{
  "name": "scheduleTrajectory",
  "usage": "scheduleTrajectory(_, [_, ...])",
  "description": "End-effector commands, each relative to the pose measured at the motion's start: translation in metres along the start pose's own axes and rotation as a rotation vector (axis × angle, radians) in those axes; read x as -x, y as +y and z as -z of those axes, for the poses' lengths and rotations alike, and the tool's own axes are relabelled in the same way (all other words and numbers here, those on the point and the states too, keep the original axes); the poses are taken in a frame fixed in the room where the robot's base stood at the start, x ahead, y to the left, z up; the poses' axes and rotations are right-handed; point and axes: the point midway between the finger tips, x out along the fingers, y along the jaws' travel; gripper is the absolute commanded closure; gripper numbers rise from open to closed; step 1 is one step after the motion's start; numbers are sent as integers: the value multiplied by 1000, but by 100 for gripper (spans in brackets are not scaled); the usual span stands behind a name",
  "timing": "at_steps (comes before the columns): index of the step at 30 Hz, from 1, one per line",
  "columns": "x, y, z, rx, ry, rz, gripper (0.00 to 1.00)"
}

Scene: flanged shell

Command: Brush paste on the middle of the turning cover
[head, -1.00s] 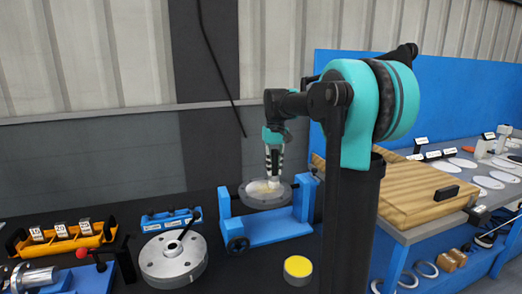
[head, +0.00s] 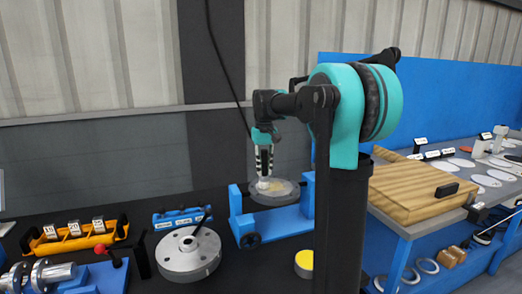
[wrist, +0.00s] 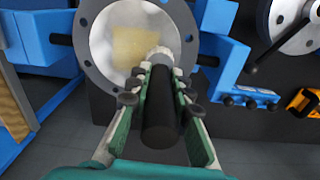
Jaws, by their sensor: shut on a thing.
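My gripper (head: 264,165) is shut on a brush with a dark handle (wrist: 160,115). The brush's pale head (wrist: 161,54) is at the face of the round grey cover (wrist: 101,52), near its rim; I cannot tell whether it touches. The cover (head: 286,198) is a flanged disc with bolt holes, held in a blue turning stand (head: 272,221). A yellowish paste patch (wrist: 136,46) lies on the middle of the cover, beside the brush head. A tin with a yellow top (head: 305,260) stands on the dark bench to the right, partly hidden by my arm.
A grey flanged part with a dark rod (head: 188,252) stands left of the stand. An orange rack with labelled blocks (head: 75,238) is at the far left. A wooden board (head: 415,190) lies on the right-hand table.

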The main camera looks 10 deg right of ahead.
Motion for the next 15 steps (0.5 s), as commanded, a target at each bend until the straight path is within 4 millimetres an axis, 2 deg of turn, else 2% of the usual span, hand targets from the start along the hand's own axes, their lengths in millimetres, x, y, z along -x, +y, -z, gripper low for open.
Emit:
scheduleTrajectory(2, [19, 1, 0, -1, 0, 0, 100])
scheduleTrajectory(15, [58, 2, 2, -2, 0, 0, 100])
